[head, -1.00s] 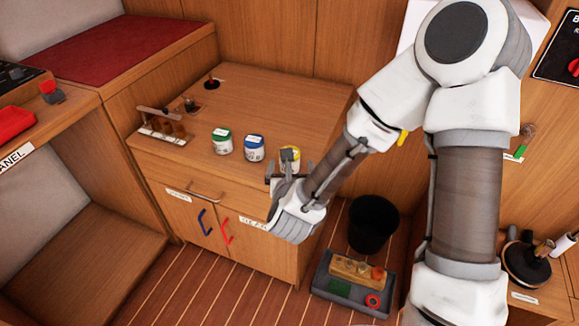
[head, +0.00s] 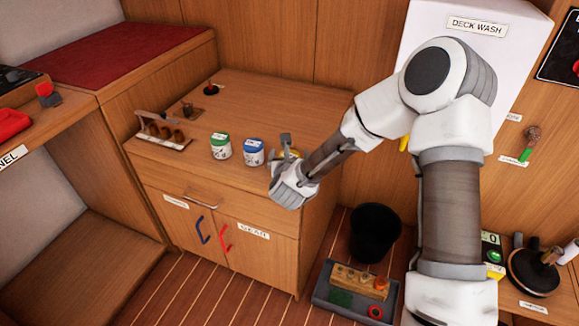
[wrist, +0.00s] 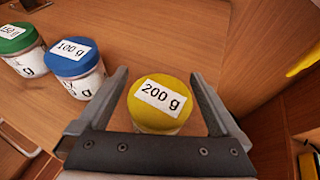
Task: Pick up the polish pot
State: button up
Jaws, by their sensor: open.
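Three white pots stand in a row on the wooden cabinet top. They have a green lid (head: 221,146), a blue lid (head: 253,152) and a yellow lid (head: 297,153). In the wrist view the yellow-lidded pot (wrist: 160,98) reads "200 g" and the blue-lidded pot (wrist: 77,65) reads "100 g". The green-lidded pot (wrist: 20,48) is partly cut off. No label here reads polish. My gripper (head: 281,153) is open, with its fingers on either side of the yellow-lidded pot. Gaps show on both sides of the lid. In the head view my gripper hides most of this pot.
A black bin (head: 374,232) and a grey tray (head: 325,292) are on the floor to the right. The cabinet top behind the pots is mostly clear.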

jog(key=c, duration=1.4)
jog(key=shift+c, duration=0.9)
jog(key=shift+r, duration=0.15)
grip_shut()
